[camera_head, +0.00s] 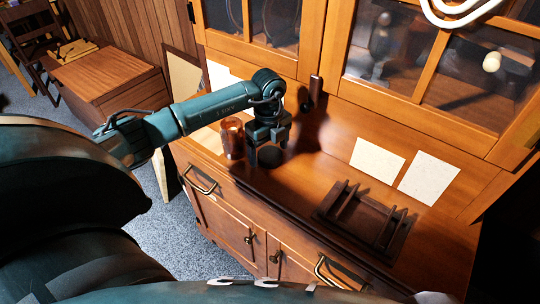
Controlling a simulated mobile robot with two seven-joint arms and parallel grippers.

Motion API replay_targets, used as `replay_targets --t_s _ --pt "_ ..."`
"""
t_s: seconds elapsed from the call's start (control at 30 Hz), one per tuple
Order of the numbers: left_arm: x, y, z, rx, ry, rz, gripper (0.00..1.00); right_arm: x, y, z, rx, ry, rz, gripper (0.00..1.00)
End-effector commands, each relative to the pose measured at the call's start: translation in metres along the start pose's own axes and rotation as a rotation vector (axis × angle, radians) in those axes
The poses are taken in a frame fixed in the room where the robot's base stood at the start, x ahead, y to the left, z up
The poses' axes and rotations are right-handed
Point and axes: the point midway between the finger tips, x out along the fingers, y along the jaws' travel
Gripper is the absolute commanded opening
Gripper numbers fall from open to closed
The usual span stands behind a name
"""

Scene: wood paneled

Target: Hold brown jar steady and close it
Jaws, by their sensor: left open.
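The brown jar (232,140) is amber and see-through. It stands upright on the wooden cabinet's counter, and I see no lid on its top. A dark round disc (271,156), which looks like a lid, lies on the counter to the right of the jar. My left gripper (268,157) points down over the disc with its fingers apart, one on each side. I cannot tell if the fingers touch the disc. The gripper is just right of the jar, apart from it. My right gripper is not in view.
A dark wooden rack (366,218) sits on the counter at the right. Two pale sheets (378,158) are on the back panel. Glass-paned cabinet doors (400,50) rise behind. The counter between the disc and the rack is mostly clear.

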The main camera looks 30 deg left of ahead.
Motion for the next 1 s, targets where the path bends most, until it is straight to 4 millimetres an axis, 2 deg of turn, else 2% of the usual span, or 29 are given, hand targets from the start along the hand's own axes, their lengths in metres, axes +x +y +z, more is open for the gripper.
replay_targets --t_s 0.13,0.7,1.0 --pt "-0.0002 0.0 0.0001 0.0 0.0 0.0 0.83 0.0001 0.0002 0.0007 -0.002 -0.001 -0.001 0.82" --pt "-0.0005 0.0 0.0003 0.0 0.0 0.0 0.37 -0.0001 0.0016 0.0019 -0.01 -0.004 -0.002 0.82" --pt "-0.0069 -0.0005 0.0007 -0.001 -0.001 -0.002 0.37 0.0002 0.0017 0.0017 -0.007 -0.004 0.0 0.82"
